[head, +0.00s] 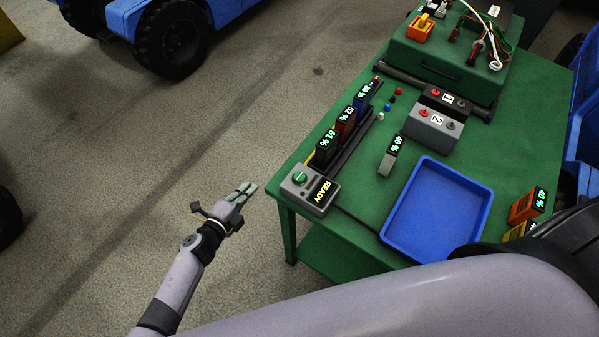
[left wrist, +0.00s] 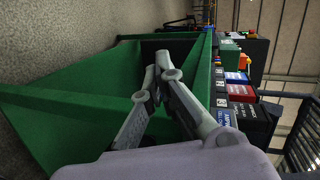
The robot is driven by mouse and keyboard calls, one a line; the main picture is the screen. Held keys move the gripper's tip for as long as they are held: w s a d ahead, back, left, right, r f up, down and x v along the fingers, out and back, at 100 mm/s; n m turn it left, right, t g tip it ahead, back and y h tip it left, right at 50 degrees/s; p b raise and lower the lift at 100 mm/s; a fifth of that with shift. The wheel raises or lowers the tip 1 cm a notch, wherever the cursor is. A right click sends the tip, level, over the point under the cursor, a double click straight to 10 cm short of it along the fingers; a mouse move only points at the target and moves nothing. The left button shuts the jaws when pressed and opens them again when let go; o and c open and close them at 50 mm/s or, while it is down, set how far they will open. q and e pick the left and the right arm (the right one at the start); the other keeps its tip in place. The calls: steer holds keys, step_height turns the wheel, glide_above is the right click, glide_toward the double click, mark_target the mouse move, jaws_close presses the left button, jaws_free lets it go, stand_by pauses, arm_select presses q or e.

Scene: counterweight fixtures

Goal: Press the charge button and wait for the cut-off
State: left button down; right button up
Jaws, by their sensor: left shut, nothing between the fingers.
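The charge button is a green round button (head: 300,177) on a grey box with a lit display reading READY (head: 322,191), at the near left corner of the green table. Behind it a dark charging rack (head: 352,141) holds a black battery (head: 327,147), a red battery (head: 345,121) and a blue battery (head: 363,96), with lit percentage displays. My left gripper (head: 248,190) is shut and empty, left of the table and apart from the button. In the left wrist view its fingers (left wrist: 162,62) point along the table's side. My right gripper is not in view.
A blue tray (head: 392,222) sits on the green table (head: 388,85). A loose grey battery (head: 388,160), grey numbered blocks (head: 432,128) and a green case (head: 447,60) stand nearby. An orange battery (head: 522,208) is at right.

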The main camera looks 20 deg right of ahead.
arm_select(q)
steer(key=s+d+r+m+g+p, duration=0.1)
steer(key=d+r+m, duration=0.3)
steer(key=r+m, duration=0.4)
steer(key=s+d+r+m+g, duration=0.3)
steer(key=r+m, duration=0.5)
steer(key=m, duration=0.7)
steer(key=s+d+r+m+g+y+p, duration=0.1)
steer(key=d+r+m+g, duration=0.3)
steer(key=m, duration=0.8)
step_height(320, 180, up, 4)
steer(key=shift+s+d+p, duration=0.3)
steer(key=shift+s+d, duration=0.4)
steer(key=shift+d, duration=0.55)
